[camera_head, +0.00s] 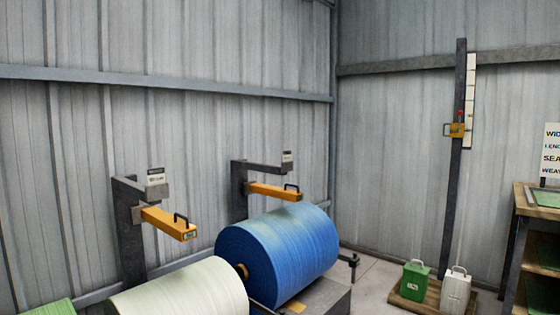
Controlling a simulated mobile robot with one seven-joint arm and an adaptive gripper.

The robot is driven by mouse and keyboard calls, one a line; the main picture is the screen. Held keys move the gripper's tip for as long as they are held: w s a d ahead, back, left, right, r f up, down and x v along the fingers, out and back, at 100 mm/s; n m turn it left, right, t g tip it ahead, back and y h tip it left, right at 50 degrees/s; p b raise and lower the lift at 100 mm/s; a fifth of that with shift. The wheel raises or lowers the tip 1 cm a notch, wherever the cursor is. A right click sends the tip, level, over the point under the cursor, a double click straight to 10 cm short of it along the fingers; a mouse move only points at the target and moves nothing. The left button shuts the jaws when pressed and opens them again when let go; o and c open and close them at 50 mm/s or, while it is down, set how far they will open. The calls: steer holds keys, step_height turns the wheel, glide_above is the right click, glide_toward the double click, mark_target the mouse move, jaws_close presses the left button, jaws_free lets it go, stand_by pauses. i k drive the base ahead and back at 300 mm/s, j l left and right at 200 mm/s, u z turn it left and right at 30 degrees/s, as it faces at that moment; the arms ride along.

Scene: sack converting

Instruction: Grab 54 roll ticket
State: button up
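My gripper is not in view. A large blue roll (280,250) lies on a stand at the centre, and a cream-white roll (185,292) lies in front of it to the left. A small white card with dark print (156,177) sits on top of the left wall bracket. A similar card (287,157) sits on the bracket behind the blue roll. The print on both is too small to read, so I cannot tell which, if either, is the 54 roll ticket. A small tan patch (296,306) shows on the stand below the blue roll.
Orange arms with black handles (168,223) (274,192) project from the brackets over the rolls. A green roll (50,308) is cut off at lower left. Green and white containers (416,281) (455,290) stand on a pallet. A wooden shelf (523,212) stands at right.

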mark_target(286, 154)
steer(key=i+l+u, duration=0.1)
steer(key=i+l, duration=0.25)
steer(key=i+l+u, duration=0.15)
steer(key=i+l, duration=0.2)
steer(key=i+l+u, duration=0.1)
steer(key=i+l, duration=0.25)
steer(key=i+l+u, duration=0.15)
steer(key=i+l, duration=0.15)
steer(key=l, duration=0.15)
steer(key=i+l+u, duration=0.1)
steer(key=i+l, duration=0.2)
steer(key=l, duration=0.15)
steer(key=i+l+u, duration=0.15)
steer(key=i+l, duration=0.15)
steer(key=l, duration=0.2)
steer(key=i+l+u, duration=0.1)
steer(key=i+l, duration=0.15)
steer(key=l, duration=0.25)
steer(key=i+l+u, duration=0.15)
steer(key=l, duration=0.35)
steer(key=i, duration=0.05)
